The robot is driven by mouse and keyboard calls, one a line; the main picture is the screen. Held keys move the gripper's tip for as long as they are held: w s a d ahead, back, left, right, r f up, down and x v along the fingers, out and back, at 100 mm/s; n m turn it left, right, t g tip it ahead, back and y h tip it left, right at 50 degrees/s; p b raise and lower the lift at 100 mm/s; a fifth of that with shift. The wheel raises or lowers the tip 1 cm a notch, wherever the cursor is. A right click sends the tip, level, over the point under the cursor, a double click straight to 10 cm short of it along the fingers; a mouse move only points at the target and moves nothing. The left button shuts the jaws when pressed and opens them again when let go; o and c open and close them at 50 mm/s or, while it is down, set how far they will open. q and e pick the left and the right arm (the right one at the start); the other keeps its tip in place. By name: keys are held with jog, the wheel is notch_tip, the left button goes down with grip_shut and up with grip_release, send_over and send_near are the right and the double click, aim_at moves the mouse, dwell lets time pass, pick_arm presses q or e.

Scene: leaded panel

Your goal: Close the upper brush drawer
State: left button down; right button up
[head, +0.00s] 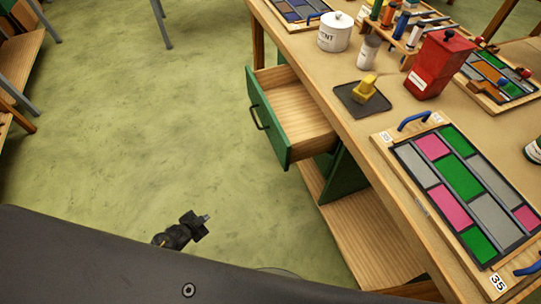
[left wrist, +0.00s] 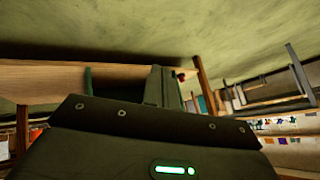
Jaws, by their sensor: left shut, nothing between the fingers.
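The upper brush drawer (head: 268,126) has a green front, a dark bar handle (head: 259,118) and a bare wooden inside. It is pulled out from under the workbench (head: 350,108), and the part of its inside that shows is empty. My left gripper (head: 204,220) is shut and empty, low over the green floor. It is apart from the drawer, below and left of its front in the head view. In the left wrist view a greenish box shape under the bench may be the drawer; the fingers do not show there. My right gripper is not in view.
A leaded panel (head: 464,190) with blue handles lies on the bench. A red tin (head: 438,66), a white pot (head: 335,33) and a yellow block on a dark tray (head: 351,101) stand behind it. A wooden lower shelf (head: 365,236) lies below. The floor left of the drawer is clear.

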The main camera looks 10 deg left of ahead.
aim_at(278, 144)
pick_arm(q)
jog(key=w+r+m+t+h+b, duration=0.2)
jog(key=w+r+m+t+b, duration=0.15)
jog(key=w, duration=0.85)
jog(key=w+d+r+m+t+h+b, duration=0.1)
jog(key=w+d+r+m+h+b, duration=0.1)
jog(key=w+r+m+h+b, duration=0.3)
jog(key=w+d+r+m+h+b, duration=0.1)
jog(key=d+r+m+b, duration=0.15)
jog(key=r, duration=0.45)
jog(key=s+d+r+m+g+h+b, duration=0.35)
jog(key=d+r+m+h, duration=0.25)
jog(key=r+m, duration=0.45)
jog(key=shift+t, duration=0.3)
jog(key=x, duration=1.2)
jog(key=shift+d+r, duration=0.35)
jog(key=shift+d, duration=0.1)
jog(key=shift+w+d, duration=0.4)
jog(key=shift+d, duration=0.15)
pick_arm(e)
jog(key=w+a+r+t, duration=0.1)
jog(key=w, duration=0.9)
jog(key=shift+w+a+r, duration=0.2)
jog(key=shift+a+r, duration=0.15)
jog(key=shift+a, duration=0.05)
